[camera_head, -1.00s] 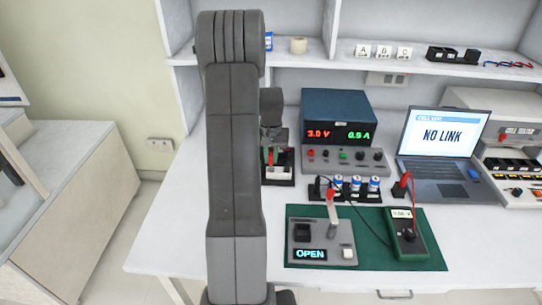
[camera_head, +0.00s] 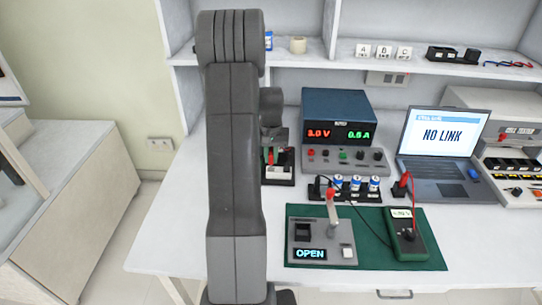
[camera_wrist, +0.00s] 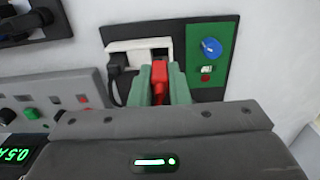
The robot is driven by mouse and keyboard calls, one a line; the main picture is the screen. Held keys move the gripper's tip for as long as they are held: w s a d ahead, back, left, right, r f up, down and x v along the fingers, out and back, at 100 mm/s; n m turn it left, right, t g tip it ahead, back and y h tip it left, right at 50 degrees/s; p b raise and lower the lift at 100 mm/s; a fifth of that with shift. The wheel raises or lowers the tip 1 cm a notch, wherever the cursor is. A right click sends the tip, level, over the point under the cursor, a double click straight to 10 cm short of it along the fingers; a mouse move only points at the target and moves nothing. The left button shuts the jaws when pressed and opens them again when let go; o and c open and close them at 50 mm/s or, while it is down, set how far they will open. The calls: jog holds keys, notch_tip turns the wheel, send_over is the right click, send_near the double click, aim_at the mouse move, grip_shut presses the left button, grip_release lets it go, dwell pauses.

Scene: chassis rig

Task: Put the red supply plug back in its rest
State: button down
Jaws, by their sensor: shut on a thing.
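The red supply plug (camera_wrist: 159,78) is between the two grey-green fingers of my gripper (camera_wrist: 160,86) in the wrist view. My gripper is shut on it. The plug's far end is at the right part of the white rest (camera_wrist: 124,47), beside a black plug (camera_wrist: 117,63) in the left part. I cannot tell whether the red plug is fully seated. In the head view the plug (camera_head: 270,156) shows as a small red patch under my gripper, at the white rest (camera_head: 284,158). My arm hides the area to the left.
A blue power supply (camera_head: 338,117) stands just right of the rest. A green panel (camera_wrist: 207,52) with a blue knob lies beside the rest. Farther right are a laptop (camera_head: 440,140), a green mat (camera_head: 375,258) with a multimeter (camera_head: 406,234), and a grey switch box (camera_head: 321,243).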

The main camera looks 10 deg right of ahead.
aim_at(271, 163)
jog(key=shift+f+b, duration=1.15)
jog(key=shift+f, duration=0.6)
jog(key=c, duration=1.3)
grip_release()
jog(key=shift+r, duration=0.15)
notch_tip(271, 163, up, 14)
jog(key=shift+f, duration=0.2)
notch_tip(271, 163, down, 14)
jog(key=shift+r, duration=0.1)
jog(key=shift+r+p, duration=0.3)
jog(key=shift+r, duration=0.05)
jog(key=shift+f+b, duration=0.15)
jog(key=shift+b, duration=0.15)
